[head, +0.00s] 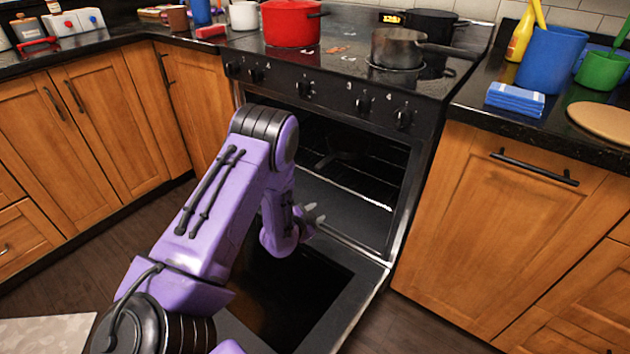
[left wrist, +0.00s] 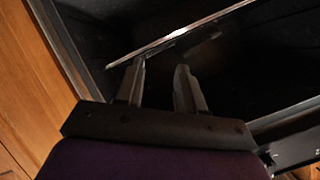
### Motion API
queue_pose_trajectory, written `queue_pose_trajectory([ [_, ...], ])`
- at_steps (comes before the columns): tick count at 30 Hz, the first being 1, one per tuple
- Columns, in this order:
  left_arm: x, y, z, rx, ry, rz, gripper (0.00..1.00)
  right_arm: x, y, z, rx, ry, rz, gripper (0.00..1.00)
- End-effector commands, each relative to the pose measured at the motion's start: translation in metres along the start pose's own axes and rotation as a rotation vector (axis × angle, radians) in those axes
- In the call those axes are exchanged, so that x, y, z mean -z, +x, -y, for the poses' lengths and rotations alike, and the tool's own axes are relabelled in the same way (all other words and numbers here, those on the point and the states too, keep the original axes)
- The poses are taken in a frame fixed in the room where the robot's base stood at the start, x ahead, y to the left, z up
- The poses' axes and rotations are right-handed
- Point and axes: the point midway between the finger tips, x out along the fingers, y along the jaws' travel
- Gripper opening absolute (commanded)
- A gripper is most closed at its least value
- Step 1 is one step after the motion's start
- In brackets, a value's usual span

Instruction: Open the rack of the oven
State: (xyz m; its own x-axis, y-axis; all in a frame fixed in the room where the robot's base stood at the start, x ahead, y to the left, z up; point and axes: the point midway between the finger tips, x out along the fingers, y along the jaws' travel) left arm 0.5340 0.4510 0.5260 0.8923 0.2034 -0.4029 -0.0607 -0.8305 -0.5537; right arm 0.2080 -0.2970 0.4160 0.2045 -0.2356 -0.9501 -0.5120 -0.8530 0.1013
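The black oven (head: 392,250) stands with its door lowered and its cavity open. The oven rack (head: 365,190) is a wire rack inside the cavity, with a bright front edge. My left gripper (head: 315,212) is over the lowered door, in front of the cavity and below the rack's front edge in the picture. In the left wrist view the two fingers of the gripper (left wrist: 160,66) are apart with nothing between them. A bright bar, seemingly the front edge of the rack (left wrist: 205,27), runs slantwise just beyond the fingertips. Contact cannot be told. My right gripper is not in view.
A red pot (head: 291,24) and a grey pan (head: 396,50) stand on the stovetop. Wooden cabinets flank the oven, with a handle (head: 534,167) on the right one. A blue cloth (head: 515,98) lies on the right counter. Floor shows at the left.

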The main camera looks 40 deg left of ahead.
Motion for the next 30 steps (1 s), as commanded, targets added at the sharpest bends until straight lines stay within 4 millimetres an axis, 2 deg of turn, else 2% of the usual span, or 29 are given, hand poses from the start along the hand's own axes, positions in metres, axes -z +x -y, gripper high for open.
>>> queue_pose_trajectory([
  [1, -0.028, 0.031, -0.004, 0.032, 0.077, -0.049, 0.38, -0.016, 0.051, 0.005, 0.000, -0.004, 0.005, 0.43],
  [6, -0.057, 0.084, 0.032, 0.144, 0.406, -0.186, 0.38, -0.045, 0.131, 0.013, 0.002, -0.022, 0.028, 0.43],
  [9, -0.073, 0.104, 0.053, 0.216, 0.597, -0.241, 0.38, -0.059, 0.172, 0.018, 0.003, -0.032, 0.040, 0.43],
  [12, -0.085, 0.115, 0.070, 0.274, 0.756, -0.273, 0.38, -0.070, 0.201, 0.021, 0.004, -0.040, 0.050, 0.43],
  [15, -0.092, 0.119, 0.083, 0.314, 0.865, -0.288, 0.38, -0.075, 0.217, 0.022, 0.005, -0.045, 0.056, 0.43],
  [21, -0.089, 0.127, 0.094, 0.338, 0.937, -0.297, 0.38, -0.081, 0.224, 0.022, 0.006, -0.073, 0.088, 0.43],
  [23, -0.086, 0.136, 0.095, 0.338, 0.937, -0.298, 0.38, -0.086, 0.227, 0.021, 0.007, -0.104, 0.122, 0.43],
  [30, -0.066, 0.187, 0.102, 0.337, 0.935, -0.298, 0.38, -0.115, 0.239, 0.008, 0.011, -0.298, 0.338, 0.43],
])
